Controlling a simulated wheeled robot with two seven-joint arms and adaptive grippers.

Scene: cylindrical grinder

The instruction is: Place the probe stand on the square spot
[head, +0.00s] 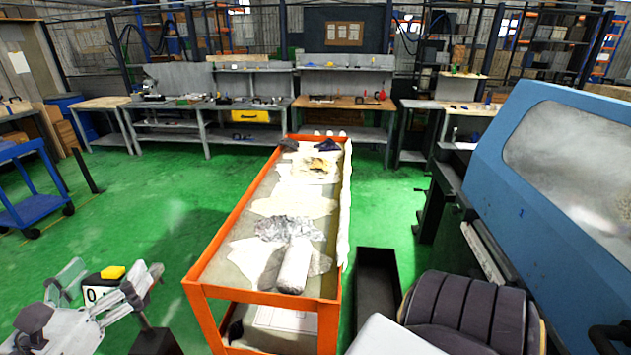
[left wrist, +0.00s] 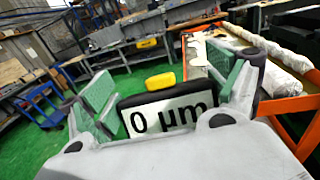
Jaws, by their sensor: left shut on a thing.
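My left gripper (head: 112,284) is at the lower left of the head view, left of the orange cart. It is shut on what looks like the probe stand (head: 92,295), a black body with a white face reading "0" and a yellow block on top. In the left wrist view the probe stand (left wrist: 165,113) sits between the green finger pads, its face reading "0 µm". A dark block shows below the gripper in the head view; I cannot tell whether it belongs to the stand. I cannot make out the square spot. My right gripper is not in view.
The orange cart (head: 212,248) carries cloths and a wrapped roll (head: 294,266). A black open trough (head: 376,285) stands to its right, then the blue machine (head: 500,130). Workbenches (head: 344,103) line the back. Green floor (head: 165,215) is clear left of the cart.

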